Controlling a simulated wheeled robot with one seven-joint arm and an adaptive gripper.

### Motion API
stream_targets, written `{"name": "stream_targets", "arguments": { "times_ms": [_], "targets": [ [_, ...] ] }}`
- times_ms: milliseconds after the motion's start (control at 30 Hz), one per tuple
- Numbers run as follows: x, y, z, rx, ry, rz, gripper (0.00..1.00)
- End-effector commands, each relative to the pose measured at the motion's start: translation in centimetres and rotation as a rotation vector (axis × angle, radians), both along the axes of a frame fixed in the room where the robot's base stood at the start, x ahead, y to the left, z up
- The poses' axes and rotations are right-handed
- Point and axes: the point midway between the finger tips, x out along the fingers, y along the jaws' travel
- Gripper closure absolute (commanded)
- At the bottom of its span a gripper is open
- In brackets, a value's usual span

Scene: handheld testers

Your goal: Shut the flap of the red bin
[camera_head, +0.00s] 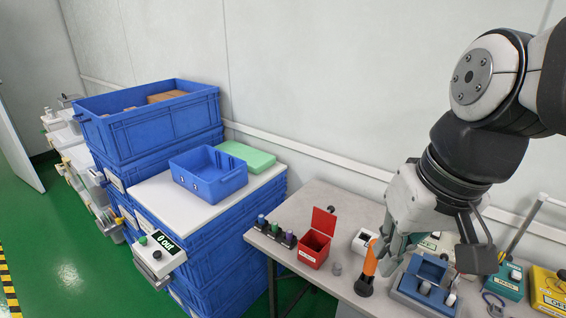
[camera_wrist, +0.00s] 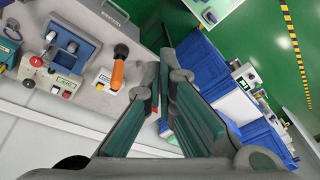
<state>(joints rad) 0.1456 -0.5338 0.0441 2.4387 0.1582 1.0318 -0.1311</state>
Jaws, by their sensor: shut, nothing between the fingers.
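The red bin (camera_head: 313,250) stands on the grey table in the head view. Its red flap (camera_head: 323,221) is open, standing up at the back of the bin's mouth. My gripper (camera_head: 388,262) is to the right of the bin, apart from it, with its fingers pointing down beside an orange-handled tool. In the wrist view my gripper (camera_wrist: 164,62) shows its green-padded fingers with nothing held between them. The bin is mostly hidden there; only a sliver of red shows behind the left finger.
The orange handle (camera_head: 370,260) stands upright close to my fingers, also visible in the wrist view (camera_wrist: 118,74). A blue fixture (camera_head: 425,280) is to its right. A rack of dark testers (camera_head: 272,230) stands left of the bin. Blue crates (camera_head: 150,125) are stacked further left.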

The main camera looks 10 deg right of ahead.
Motion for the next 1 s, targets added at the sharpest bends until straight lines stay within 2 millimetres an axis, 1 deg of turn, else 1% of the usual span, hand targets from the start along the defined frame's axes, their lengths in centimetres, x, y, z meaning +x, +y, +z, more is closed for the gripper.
{"name": "stream_targets", "arguments": {
  "times_ms": [33, 167, 333, 467, 567, 700, 767, 800, 867, 967, 1000],
  "targets": [
    [1.7, 0.1, -1.6, 0.036, 0.045, -0.012, 1.00],
    [4.8, 0.6, -4.0, 0.142, 0.129, -0.025, 1.00],
    [9.3, 0.8, -7.2, 0.311, 0.211, -0.043, 1.00],
    [12.9, 0.4, -9.6, 0.455, 0.244, -0.059, 1.00],
    [15.8, -0.2, -11.5, 0.576, 0.252, -0.075, 1.00],
    [19.8, -1.8, -14.1, 0.754, 0.235, -0.100, 1.00],
    [21.5, -2.7, -15.2, 0.831, 0.217, -0.112, 1.00],
    [22.6, -3.4, -16.0, 0.883, 0.200, -0.122, 1.00],
    [24.2, -4.5, -17.1, 0.963, 0.171, -0.135, 1.00],
    [26.8, -6.9, -19.1, 1.092, 0.105, -0.163, 1.00],
    [27.8, -8.0, -19.8, 1.143, 0.074, -0.177, 1.00]
  ]
}}
